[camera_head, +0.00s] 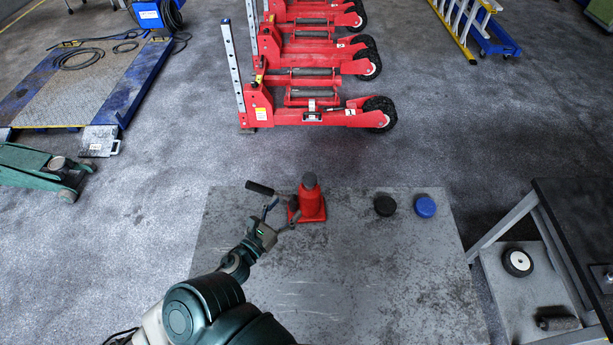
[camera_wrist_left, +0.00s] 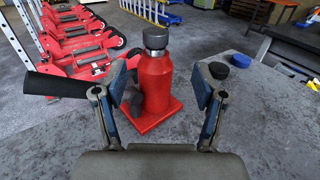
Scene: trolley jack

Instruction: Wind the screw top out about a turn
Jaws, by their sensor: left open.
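A red bottle jack (camera_head: 311,201) stands upright on the grey table (camera_head: 340,290), near its far edge. Its dark grey screw top (camera_head: 309,180) sits at the top of the red body. The jack (camera_wrist_left: 155,88) and its screw top (camera_wrist_left: 155,38) also show in the left wrist view, beyond and between my fingers. A black handle grip (camera_head: 260,188) sticks out to the left of the jack. My left gripper (camera_head: 282,215) is open, just left of the jack, with its fingertips below the height of the screw top. I cannot tell whether a finger touches the jack or handle. My right gripper is not in view.
A black puck (camera_head: 385,205) and a blue puck (camera_head: 425,207) lie on the table right of the jack. A dark bench (camera_head: 580,220) stands at the right. Red wheeled lifts (camera_head: 315,112) and a green trolley jack (camera_head: 40,167) are on the floor. The table's front is clear.

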